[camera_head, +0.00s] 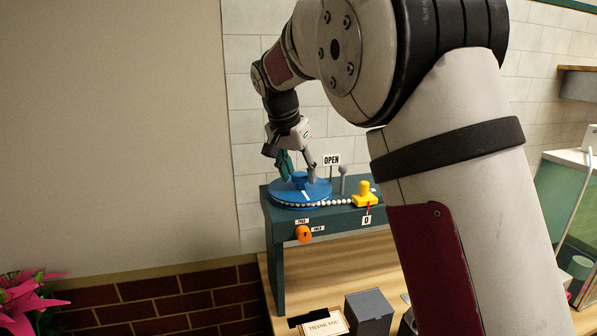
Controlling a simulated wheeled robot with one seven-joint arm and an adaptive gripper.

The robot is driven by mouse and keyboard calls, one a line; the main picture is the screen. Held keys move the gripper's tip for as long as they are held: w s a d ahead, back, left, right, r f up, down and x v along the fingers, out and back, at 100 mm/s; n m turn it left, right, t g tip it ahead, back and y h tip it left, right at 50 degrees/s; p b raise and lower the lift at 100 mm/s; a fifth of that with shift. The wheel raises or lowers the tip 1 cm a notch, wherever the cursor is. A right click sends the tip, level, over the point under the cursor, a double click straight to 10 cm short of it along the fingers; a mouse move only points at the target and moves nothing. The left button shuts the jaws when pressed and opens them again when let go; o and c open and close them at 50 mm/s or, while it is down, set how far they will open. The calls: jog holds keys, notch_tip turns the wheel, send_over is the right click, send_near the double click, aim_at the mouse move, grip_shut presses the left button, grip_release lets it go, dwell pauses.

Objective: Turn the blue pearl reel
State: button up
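The blue pearl reel (284,195) is a flat blue disc on top of a dark green stand, with a raised blue knob (300,178) at its middle and a white mark on its face. A string of white pearls (325,203) runs along its front edge toward a yellow block (365,197). My gripper (301,174) points down over the reel. Its fingers are spread, one to the left of the knob and one to the right. A gap shows on the right; I cannot tell whether the left finger touches the knob.
The dark green stand (274,245) carries an orange knob (303,234), a grey-topped lever (343,171) and an OPEN sign (331,160). Below are a grey box (369,310) and a THANK YOU card (325,324) on a wooden counter (345,272). Pink flowers (22,298) stand at lower left.

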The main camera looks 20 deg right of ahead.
jog(key=shift+r, duration=0.15)
jog(key=v, duration=1.1)
jog(key=shift+s+a+r, duration=0.2)
jog(key=shift+r, duration=0.1)
jog(key=s+d+n+t+y, duration=0.15)
jog(key=s+d+n, duration=0.25)
jog(key=s, duration=1.3)
jog(key=s+f+n+y, duration=0.1)
jog(key=s+f+n, duration=0.1)
jog(key=s+f, duration=0.4)
jog(key=s+f+n+t, duration=0.1)
jog(key=s+f+n, duration=0.2)
jog(key=s+f, duration=0.3)
jog(key=s, duration=0.5)
jog(key=shift+s+y, duration=0.25)
jog(key=shift+y, duration=0.1)
